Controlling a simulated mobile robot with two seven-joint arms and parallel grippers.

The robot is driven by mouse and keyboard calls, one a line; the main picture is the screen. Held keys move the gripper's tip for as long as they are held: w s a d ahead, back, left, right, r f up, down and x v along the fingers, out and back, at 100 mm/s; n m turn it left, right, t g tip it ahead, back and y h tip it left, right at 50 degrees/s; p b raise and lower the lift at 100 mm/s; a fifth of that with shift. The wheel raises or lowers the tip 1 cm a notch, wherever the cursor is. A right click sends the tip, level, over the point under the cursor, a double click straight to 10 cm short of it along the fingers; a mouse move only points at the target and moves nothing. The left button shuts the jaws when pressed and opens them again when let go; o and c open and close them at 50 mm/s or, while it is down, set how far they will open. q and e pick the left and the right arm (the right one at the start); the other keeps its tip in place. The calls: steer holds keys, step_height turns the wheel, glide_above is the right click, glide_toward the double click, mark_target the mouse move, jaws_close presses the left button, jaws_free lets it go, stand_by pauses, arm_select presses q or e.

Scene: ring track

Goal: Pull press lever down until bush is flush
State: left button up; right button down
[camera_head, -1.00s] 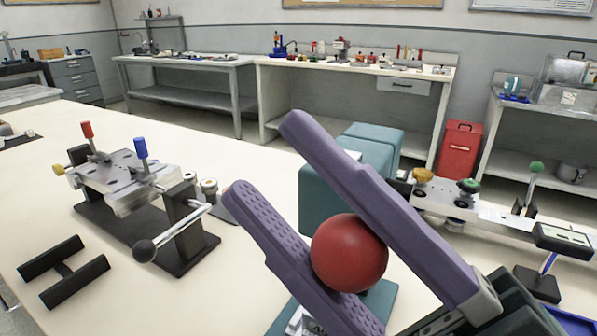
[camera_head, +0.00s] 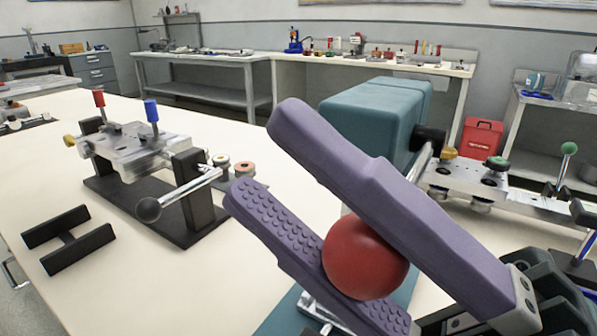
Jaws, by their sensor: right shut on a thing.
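The press has a teal head (camera_head: 370,115) that stands behind my right gripper. A black hub (camera_head: 428,139) sits on its right side. A short grey length of the lever rod (camera_head: 423,160) shows below the hub, then passes behind my gripper. My right gripper (camera_head: 262,160) slants across the middle, its two purple fingers shut on the red ball knob (camera_head: 362,258). The ball sits between the fingers, partly covered by the upper one. Part of a teal base (camera_head: 283,318) shows below. The bush and the press ram are hidden behind my gripper. My left gripper is not in view.
A fixture with a black-knobbed lever (camera_head: 149,210) and red and blue handles stands left on the cream bench. A clamp plate (camera_head: 465,180) is at right.

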steer(key=shift+f, duration=0.1)
steer(key=shift+c, duration=2.3)
jaws_free()
steer(key=b+v, duration=0.2)
steer(key=v, duration=0.8)
steer(key=shift+b, duration=0.3)
